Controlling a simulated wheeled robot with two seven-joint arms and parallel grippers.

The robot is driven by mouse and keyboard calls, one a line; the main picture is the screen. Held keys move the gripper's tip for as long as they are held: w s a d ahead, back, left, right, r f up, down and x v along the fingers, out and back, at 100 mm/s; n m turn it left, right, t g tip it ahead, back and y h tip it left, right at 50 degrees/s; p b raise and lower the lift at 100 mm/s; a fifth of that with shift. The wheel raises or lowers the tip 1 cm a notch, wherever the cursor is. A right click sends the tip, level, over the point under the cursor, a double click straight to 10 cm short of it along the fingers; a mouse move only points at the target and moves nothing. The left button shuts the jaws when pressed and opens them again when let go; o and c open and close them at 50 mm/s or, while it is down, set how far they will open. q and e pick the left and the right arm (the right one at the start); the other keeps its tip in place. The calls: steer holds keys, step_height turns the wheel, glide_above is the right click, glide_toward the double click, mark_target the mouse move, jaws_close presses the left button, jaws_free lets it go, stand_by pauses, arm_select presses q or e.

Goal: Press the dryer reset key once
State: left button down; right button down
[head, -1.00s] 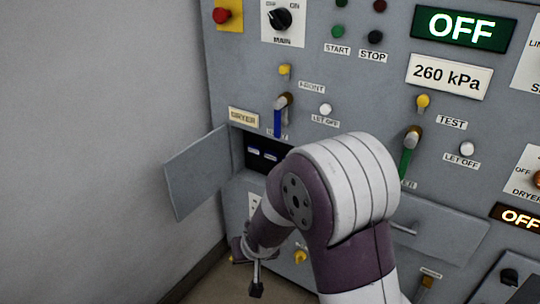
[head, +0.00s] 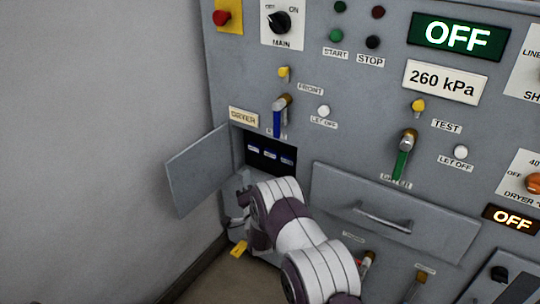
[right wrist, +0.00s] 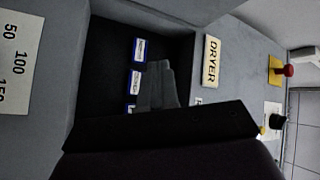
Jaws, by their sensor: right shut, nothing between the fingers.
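The dryer recess (head: 262,139) is a dark opening low on the left of the grey panel, under the cream DRYER plate (head: 243,117). Its door (head: 197,170) stands open to the left. Inside are several small blue-and-white labelled keys (head: 270,154); their lettering is too small to read. They also show in a column in the right wrist view (right wrist: 138,50). My right gripper (right wrist: 158,68) is shut and empty, its fingers pointing at the recess and covering part of the key column. I cannot tell whether it touches a key. My left gripper is out of view.
A drawer with a bar handle (head: 384,218) lies right of the recess. A blue-handled lever (head: 278,118) is above it and a green-handled lever (head: 404,155) is to the right. A red button (head: 221,17) is at upper left. A bare wall (head: 100,120) bounds the left side.

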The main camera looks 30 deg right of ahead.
steer(key=b, duration=0.3)
glide_toward(264, 151)
steer(key=w, duration=0.4)
steer(key=shift+w+d+r+b, duration=0.2)
steer(key=shift+r+b, duration=0.15)
steer(key=shift+r, duration=0.2)
stand_by(1.2)
steer(key=shift+w+d+b, duration=0.2)
steer(key=shift+d+b, duration=0.15)
steer(key=shift+d, duration=0.05)
steer(key=shift+w+d+b, duration=0.25)
steer(key=shift+d+b, duration=0.15)
stand_by(0.7)
steer(key=shift+a, duration=0.1)
steer(key=shift+s+a+r, duration=0.1)
steer(key=shift+s+a, duration=0.1)
steer(key=shift+s+a+p, duration=0.3)
steer(key=shift+a+p, duration=0.1)
steer(key=shift+a, duration=0.1)
